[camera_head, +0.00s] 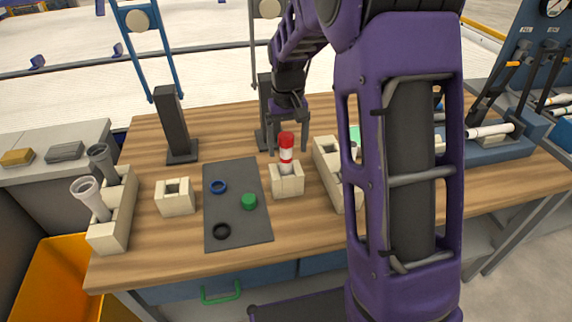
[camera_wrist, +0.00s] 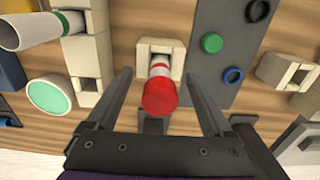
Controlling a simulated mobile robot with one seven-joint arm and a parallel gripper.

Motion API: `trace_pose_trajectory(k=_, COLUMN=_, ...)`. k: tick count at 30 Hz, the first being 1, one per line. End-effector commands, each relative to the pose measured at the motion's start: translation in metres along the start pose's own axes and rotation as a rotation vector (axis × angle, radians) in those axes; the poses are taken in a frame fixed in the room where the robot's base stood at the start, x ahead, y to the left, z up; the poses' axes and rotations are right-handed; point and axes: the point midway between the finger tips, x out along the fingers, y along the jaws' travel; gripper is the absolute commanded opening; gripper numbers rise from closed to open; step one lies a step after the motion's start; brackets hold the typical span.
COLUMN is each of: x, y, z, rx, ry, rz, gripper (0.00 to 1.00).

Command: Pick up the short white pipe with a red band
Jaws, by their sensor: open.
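The short white pipe with a red band (camera_head: 286,154) stands upright in a cream block holder (camera_head: 287,183) at the middle of the table. Its red top (camera_wrist: 160,97) faces the camera in the wrist view, and its white lower part drops into the holder (camera_wrist: 172,50). My gripper (camera_head: 288,150) is open above and around the pipe's top. In the wrist view the two fingers of my gripper (camera_wrist: 163,85) are apart, one on each side of the pipe, with gaps on both sides. Neither finger visibly touches it.
A dark mat (camera_head: 237,226) with a blue ring (camera_head: 218,186), green cap (camera_head: 249,201) and black ring (camera_head: 222,231) lies to the left. An empty block (camera_head: 175,197) is beyond it. A long cream rack (camera_head: 329,164) stands close on the right. Dark posts (camera_head: 173,125) stand behind.

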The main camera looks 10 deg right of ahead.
Motion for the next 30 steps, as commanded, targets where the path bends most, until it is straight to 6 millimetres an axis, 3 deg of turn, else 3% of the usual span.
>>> trace_pose_trajectory(k=11, x=0.047, y=-0.001, z=-0.012, rx=0.0, ry=-0.004, rz=0.0, gripper=0.85)
trace_pose_trajectory(k=19, x=0.051, y=-0.001, z=-0.012, rx=0.0, ry=0.0, rz=0.0, gripper=0.84)
trace_pose_trajectory(k=30, x=0.05, y=-0.001, z=-0.012, rx=0.0, ry=0.0, rz=0.0, gripper=0.17)
